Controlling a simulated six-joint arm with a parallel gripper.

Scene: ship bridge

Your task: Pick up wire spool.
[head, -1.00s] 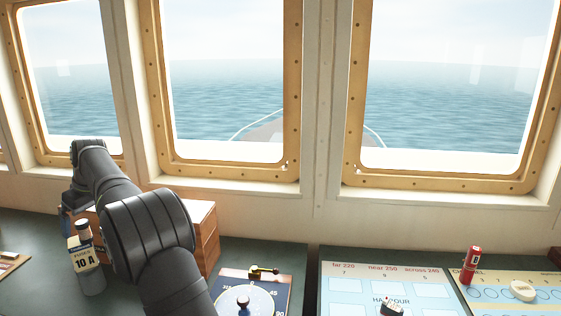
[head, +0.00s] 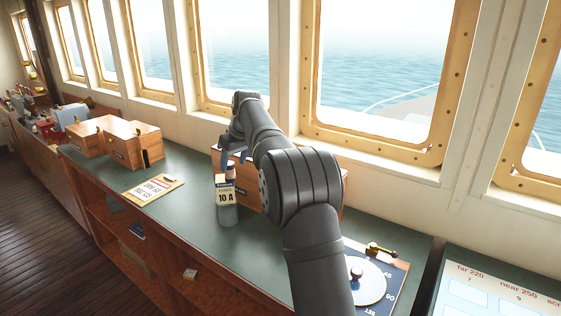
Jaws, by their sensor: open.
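I cannot make out a wire spool in the head view. My gripper (head: 234,153) is at the far end of my dark grey arm, open, over the green counter (head: 185,218). The canister stands upright on the counter. I cannot tell whether the gripper touches it. My arm hides part of a wooden box (head: 329,189) behind it and some of the counter.
Wooden boxes (head: 117,145) stand further left, with a clipboard (head: 153,187) near the counter's front edge. A blue dial board (head: 377,281) and a pale chart panel (head: 485,296) are at right. Windows line the back. The counter between clipboard and canister is clear.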

